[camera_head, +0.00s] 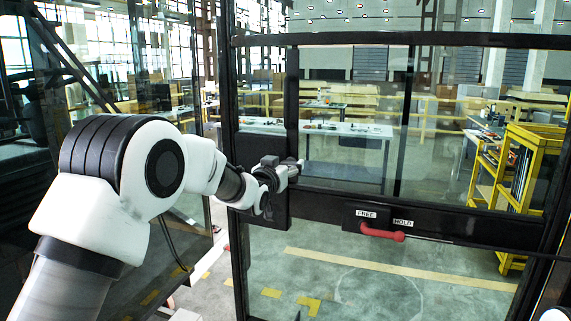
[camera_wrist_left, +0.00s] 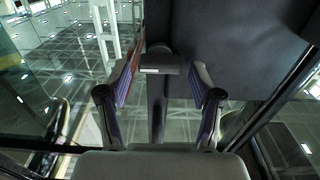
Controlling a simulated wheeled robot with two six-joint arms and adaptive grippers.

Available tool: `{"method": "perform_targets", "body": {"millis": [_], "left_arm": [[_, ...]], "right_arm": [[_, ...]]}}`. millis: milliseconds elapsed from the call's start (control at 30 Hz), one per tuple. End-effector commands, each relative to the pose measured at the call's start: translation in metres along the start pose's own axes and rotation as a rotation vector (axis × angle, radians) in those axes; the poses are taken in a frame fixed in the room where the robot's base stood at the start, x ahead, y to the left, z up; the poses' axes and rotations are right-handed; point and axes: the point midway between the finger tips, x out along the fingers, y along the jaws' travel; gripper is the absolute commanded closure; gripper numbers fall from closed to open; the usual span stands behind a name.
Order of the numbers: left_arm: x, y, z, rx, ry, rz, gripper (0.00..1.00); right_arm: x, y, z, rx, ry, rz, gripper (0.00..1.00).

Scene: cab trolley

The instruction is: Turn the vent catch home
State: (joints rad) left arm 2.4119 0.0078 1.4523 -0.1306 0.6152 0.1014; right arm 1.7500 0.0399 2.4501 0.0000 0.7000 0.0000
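My left gripper (camera_head: 291,167) is at the left side of the framed window, in front of the dark panel (camera_head: 262,215) on the frame. In the left wrist view my left gripper (camera_wrist_left: 163,72) has its two fingers spread wide. A dark grey piece with a small pale mark, perhaps the vent catch (camera_wrist_left: 160,69), shows between the fingertips with a dark upright bar below it. I cannot tell whether the fingers touch it. In the head view the gripper hides this spot.
A red handle (camera_head: 382,232) sits on the lower rail under the labels FREE (camera_head: 366,214) and HOLD (camera_head: 403,223). Glass panes fill the frame. Beyond the glass are a white table (camera_head: 345,130), a yellow rack (camera_head: 525,165) and open floor.

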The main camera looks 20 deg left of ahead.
Motion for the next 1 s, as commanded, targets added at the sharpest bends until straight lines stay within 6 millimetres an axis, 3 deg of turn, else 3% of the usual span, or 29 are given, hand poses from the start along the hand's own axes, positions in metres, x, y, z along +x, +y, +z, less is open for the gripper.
{"method": "perform_targets", "body": {"millis": [33,100,133,567,1000], "left_arm": [[0.0,0.0,0.0,0.0,0.0,0.0,0.61],[0.0,0.0,0.0,0.0,0.0,0.0,0.86],[0.0,0.0,0.0,0.0,0.0,0.0,0.89],[0.0,0.0,0.001,-0.045,0.0,0.0,0.89],[0.0,-0.002,0.002,-0.346,0.0,0.0,0.89]], "right_arm": [[0.0,0.0,0.0,0.0,0.0,0.0,1.0],[0.0,0.0,0.0,0.0,0.0,0.0,1.0],[0.0,0.0,0.0,0.0,0.0,0.0,1.0],[0.003,0.0,0.0,0.0,0.0,0.0,1.0],[0.017,0.0,0.0,0.0,0.0,0.0,1.0]]}}
